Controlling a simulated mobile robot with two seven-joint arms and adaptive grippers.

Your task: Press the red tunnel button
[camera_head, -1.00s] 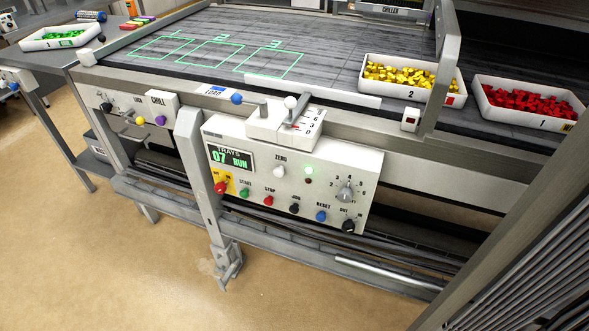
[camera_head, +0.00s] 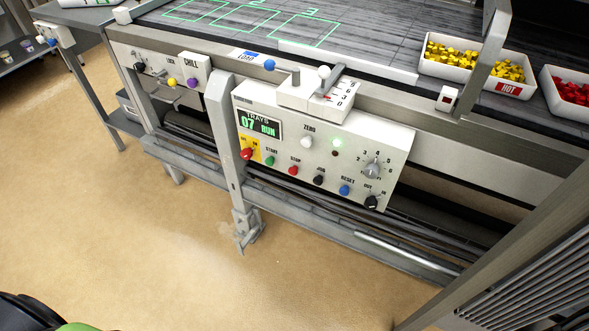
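The white control panel (camera_head: 320,150) hangs on the front of the conveyor frame. Its display reads 07 RUN. Low on it is a row of knobs: a red one (camera_head: 246,154) on a yellow plate at the left end, a green one (camera_head: 270,161) marked START, a red one (camera_head: 293,170) marked STOP, then a black and a blue one. No tunnel label is legible on either red button. A green lamp (camera_head: 336,142) shows beside the white ZERO knob (camera_head: 307,142). Neither gripper is in view; a dark and green shape (camera_head: 40,318) at the lower left is unclear.
A lever box (camera_head: 315,98) sits above the panel. A smaller CHILL panel (camera_head: 185,78) is at left. Trays of yellow (camera_head: 430,67) and red pieces ride the belt at right. A support leg (camera_head: 232,165) stands left of the panel. A slatted metal structure (camera_head: 530,270) fills the lower right. Floor in front is clear.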

